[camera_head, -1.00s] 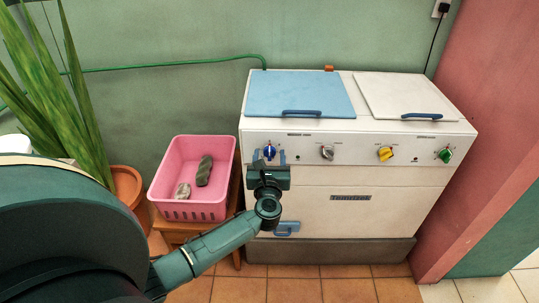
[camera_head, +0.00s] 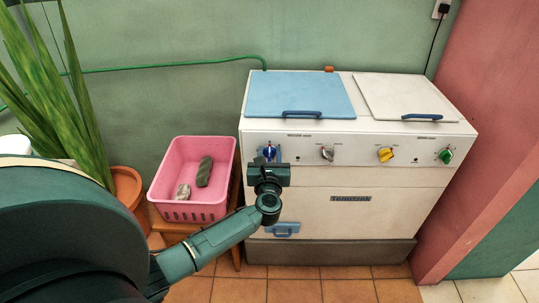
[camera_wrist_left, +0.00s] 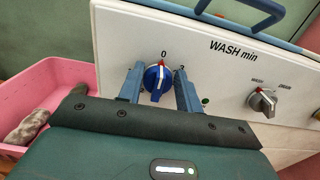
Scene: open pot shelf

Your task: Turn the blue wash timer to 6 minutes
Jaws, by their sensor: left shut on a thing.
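The blue wash timer (camera_head: 269,152) is a round knob at the left end of the white washer's front panel. In the left wrist view the blue knob (camera_wrist_left: 157,80) sits under the "WASH min" label, with its red mark up at 0. My left gripper (camera_head: 269,157) has one finger on each side of the knob, shut on it; the fingers also show in the left wrist view (camera_wrist_left: 160,82). My right gripper is not in view.
To the right on the panel are a grey knob (camera_head: 327,154), a yellow knob (camera_head: 386,155) and a green knob (camera_head: 445,155). A pink basket (camera_head: 195,212) with dark and light items stands left of the washer. A light blue lid (camera_head: 298,92) lies on top.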

